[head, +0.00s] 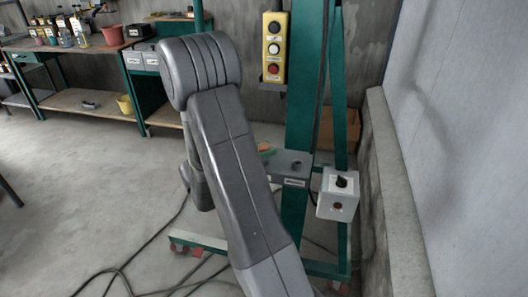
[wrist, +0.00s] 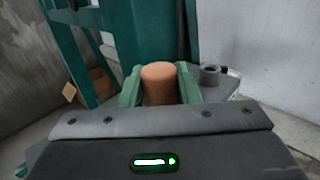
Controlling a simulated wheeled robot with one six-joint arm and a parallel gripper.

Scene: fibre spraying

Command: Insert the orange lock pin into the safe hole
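The orange lock pin (wrist: 159,84) stands between the two green fingers of my gripper (wrist: 160,88) in the wrist view. The fingers press against its sides, and its lower end is hidden by the gripper body. In the head view my gripper (head: 267,152) is mostly hidden behind my arm, with a small bit of green and orange showing at the grey bracket. The grey bracket (head: 290,172) on the green post has a dark hole near its right end and a small label in front. In the wrist view a grey ring with a hole (wrist: 210,75) lies just right of the fingers.
A yellow button box (head: 274,48) hangs on the green post (head: 304,90). A grey switch box (head: 338,194) sits right of the bracket. A low concrete wall (head: 385,180) closes off the right. Cables (head: 140,262) lie on the floor. A workbench (head: 85,47) stands at back left.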

